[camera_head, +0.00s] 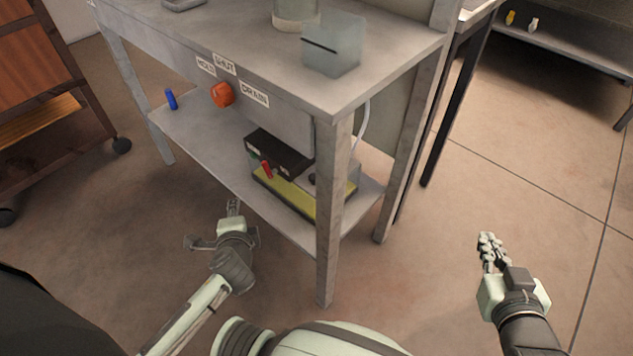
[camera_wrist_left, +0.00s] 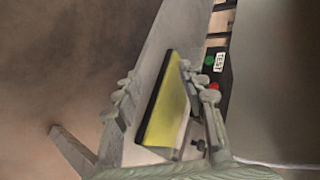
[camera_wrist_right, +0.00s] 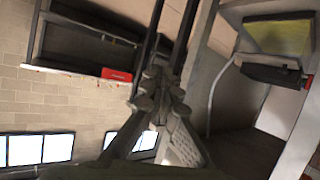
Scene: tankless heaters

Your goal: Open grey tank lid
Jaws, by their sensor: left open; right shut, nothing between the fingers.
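No part is clearly marked as a grey tank lid; I cannot tell which one it is. A low unit with a yellow panel (camera_head: 287,194) and grey body sits on the workbench's lower shelf; the yellow panel also shows in the left wrist view (camera_wrist_left: 167,105).
The workbench top (camera_head: 240,50) carries a slotted grey box (camera_head: 345,50) and a round canister (camera_head: 296,14). An orange knob (camera_head: 221,95) is on its front. The bench's near leg (camera_head: 328,220) stands between my arms. A brown cart (camera_head: 38,80) is left; floor at right is clear.

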